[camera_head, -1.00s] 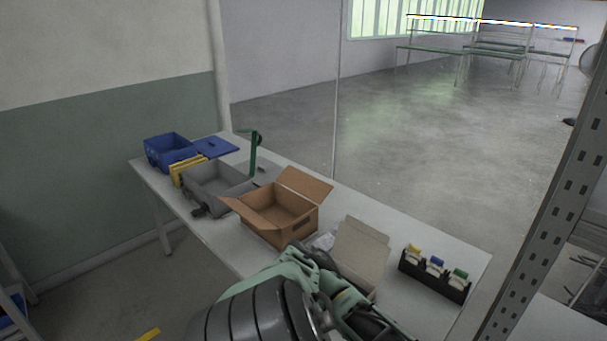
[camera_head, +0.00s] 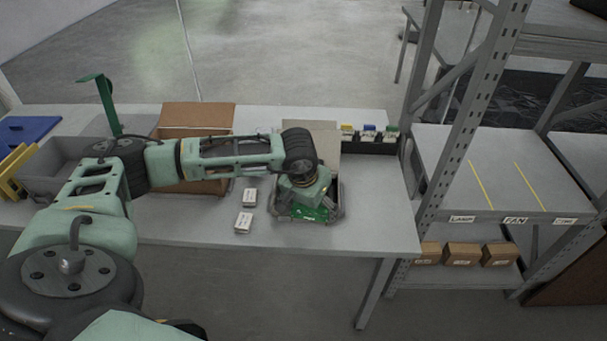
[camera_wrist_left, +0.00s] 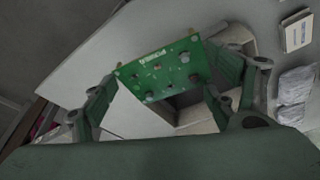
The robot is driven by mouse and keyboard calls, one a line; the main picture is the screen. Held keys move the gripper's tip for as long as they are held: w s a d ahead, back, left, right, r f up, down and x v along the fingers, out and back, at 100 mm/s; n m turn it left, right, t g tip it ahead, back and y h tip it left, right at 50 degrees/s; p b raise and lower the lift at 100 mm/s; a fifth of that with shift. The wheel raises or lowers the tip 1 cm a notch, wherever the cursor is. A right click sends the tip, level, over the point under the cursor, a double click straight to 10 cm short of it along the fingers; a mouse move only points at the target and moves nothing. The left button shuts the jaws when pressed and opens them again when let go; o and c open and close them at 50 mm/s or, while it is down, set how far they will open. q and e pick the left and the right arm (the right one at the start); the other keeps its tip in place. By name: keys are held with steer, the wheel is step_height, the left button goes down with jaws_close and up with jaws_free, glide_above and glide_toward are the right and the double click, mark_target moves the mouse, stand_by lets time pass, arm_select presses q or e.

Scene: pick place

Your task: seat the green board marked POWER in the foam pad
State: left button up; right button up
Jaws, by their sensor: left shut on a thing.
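The green board (camera_head: 308,214) is in my left gripper (camera_head: 307,208), above the front part of the table. In the left wrist view the board (camera_wrist_left: 160,68) shows its face, with white lettering that looks like POWER and several round dark parts. The fingers of the left gripper (camera_wrist_left: 165,82) are at its two sides. Behind the board is a pale open carton (camera_wrist_left: 240,38) with a dark opening inside. I cannot clearly make out the foam pad; the board and gripper hide much of the carton. My right gripper is not in view.
Crumpled clear bags (camera_wrist_left: 293,92) lie beside the carton. A metal shelf (camera_head: 490,190) stands close on the right.

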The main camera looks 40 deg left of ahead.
arm_select(q)
steer(key=w+a+r+n+b, duration=0.1)
steer(key=w+a+r+b, duration=0.1)
steer(key=w+a+r, duration=0.35)
steer(key=b+x, duration=0.1)
steer(key=x, duration=0.1)
steer(key=b+x, duration=0.1)
steer(key=x, duration=0.2)
steer(key=b+x, duration=0.1)
steer(key=x, duration=0.1)
steer(key=shift+w+a+f, duration=0.15)
steer(key=shift+w+a, duration=0.15)
steer(key=shift+f+b, duration=0.7)
steer(key=shift+f, duration=0.15)
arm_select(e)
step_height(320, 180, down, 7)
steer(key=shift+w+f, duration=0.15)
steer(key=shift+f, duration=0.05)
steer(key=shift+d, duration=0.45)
arm_select(q)
steer(key=shift+s+f, duration=0.15)
steer(key=shift+f, duration=0.15)
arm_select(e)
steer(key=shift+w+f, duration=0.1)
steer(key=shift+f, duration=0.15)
arm_select(q)
steer(key=shift+d+f, duration=0.1)
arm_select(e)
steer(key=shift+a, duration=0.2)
